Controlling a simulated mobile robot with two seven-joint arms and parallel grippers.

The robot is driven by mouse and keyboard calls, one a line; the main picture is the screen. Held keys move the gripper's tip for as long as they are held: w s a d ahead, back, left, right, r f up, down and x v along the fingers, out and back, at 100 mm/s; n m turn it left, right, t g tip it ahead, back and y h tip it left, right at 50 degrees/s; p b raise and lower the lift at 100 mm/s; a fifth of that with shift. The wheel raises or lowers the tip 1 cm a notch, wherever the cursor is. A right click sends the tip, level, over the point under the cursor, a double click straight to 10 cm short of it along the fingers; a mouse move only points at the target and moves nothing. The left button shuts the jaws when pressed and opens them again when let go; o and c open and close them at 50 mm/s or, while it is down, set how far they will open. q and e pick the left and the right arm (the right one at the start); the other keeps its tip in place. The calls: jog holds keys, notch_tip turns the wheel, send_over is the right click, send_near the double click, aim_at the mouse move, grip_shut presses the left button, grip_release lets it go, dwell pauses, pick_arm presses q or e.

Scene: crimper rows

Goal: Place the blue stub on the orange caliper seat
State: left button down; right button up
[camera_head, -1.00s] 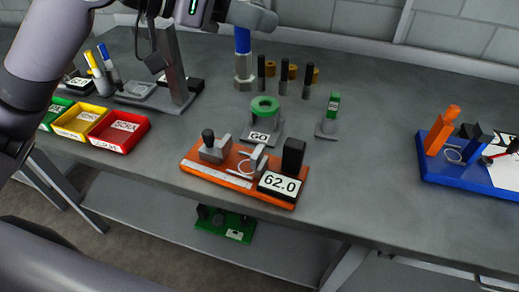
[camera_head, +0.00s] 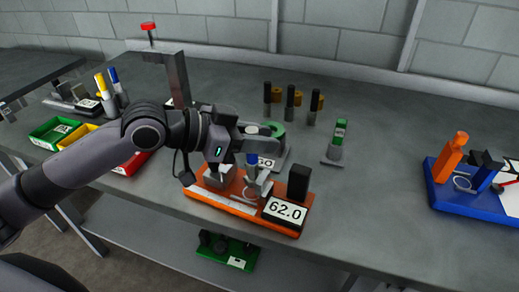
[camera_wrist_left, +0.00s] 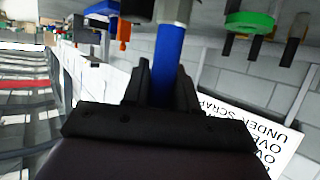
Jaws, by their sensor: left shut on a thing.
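The blue stub (camera_head: 252,158) is in my left gripper (camera_head: 251,143), which is shut on its blue shaft. The stub is roughly upright over the orange caliper seat (camera_head: 240,213). I cannot tell whether its grey lower end touches the seat. In the left wrist view the blue shaft (camera_wrist_left: 168,62) stands between the dark fingers (camera_wrist_left: 163,90), with a grey metal end beyond. The seat has grey jaws, a black block and a "62.0" label. My forearm and gripper hide part of its back. My right gripper is not in view.
A green ring gauge (camera_head: 273,130) stands just behind the seat. A green-topped plug (camera_head: 338,135) and several black pins (camera_head: 290,103) stand farther back. A blue fixture (camera_head: 448,198) is at right. Coloured bins (camera_head: 55,132) are at left. Table between seat and blue fixture is clear.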

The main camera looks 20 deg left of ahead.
aim_at(259, 175)
pick_arm(q)
jog(key=shift+f, duration=1.45)
jog(key=shift+f, duration=0.1)
jog(key=c, duration=0.9)
grip_release()
jog(key=shift+a, duration=0.1)
jog(key=shift+b+v, duration=1.05)
jog(key=shift+v, duration=4.9)
